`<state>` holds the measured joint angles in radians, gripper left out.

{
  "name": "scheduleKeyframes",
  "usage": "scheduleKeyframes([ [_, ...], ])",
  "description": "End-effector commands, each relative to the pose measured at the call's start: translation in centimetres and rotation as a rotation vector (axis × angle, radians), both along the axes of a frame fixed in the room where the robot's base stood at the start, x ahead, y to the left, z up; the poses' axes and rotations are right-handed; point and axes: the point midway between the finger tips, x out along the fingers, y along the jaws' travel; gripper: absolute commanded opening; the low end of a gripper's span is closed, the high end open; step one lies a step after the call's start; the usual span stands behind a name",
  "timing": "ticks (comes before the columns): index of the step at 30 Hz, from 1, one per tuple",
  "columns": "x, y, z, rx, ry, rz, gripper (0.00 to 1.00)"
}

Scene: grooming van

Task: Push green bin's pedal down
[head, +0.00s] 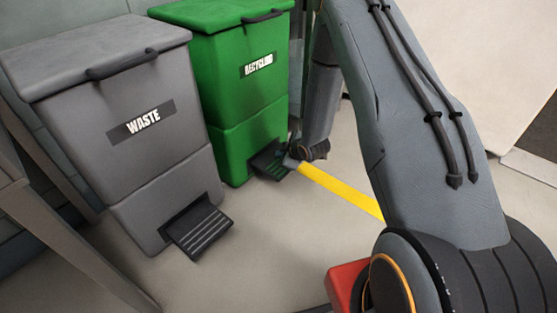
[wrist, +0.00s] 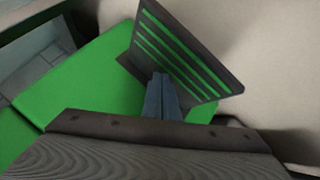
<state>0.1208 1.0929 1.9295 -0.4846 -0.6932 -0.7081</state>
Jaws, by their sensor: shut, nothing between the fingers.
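The green bin (head: 222,85), labelled recycling, stands at the back with its lid closed. Its dark pedal (head: 268,163) sticks out low at the front and is partly hidden by my gripper. In the wrist view the pedal (wrist: 190,45) shows green stripes, beside the bin's green body (wrist: 85,80). My gripper (head: 291,161) is shut and empty, right at the pedal. Its closed fingertips (wrist: 160,78) overlap the pedal's edge in the wrist view; I cannot tell whether they touch it.
A grey waste bin (head: 135,125) with its own pedal (head: 200,230) stands to the left of the green bin. A yellow strip (head: 340,190) lies on the floor. A brown frame (head: 65,235) is at the lower left. The floor (head: 270,245) in front of the bins is clear.

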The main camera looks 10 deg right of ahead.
Motion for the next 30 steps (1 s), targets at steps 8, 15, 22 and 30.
scheduleKeyframes([
  [8, 0.0, 0.0, -0.3, 0.0, 0.0, 0.0, 0.0],
  [15, 0.0, 0.0, -0.5, 0.0, 0.0, 0.0, 0.0],
  [22, 0.0, 0.0, -0.8, 0.0, 0.0, 0.0, 0.0],
  [30, 0.0, 0.0, -1.0, 0.0, 0.0, 0.0, 0.0],
])
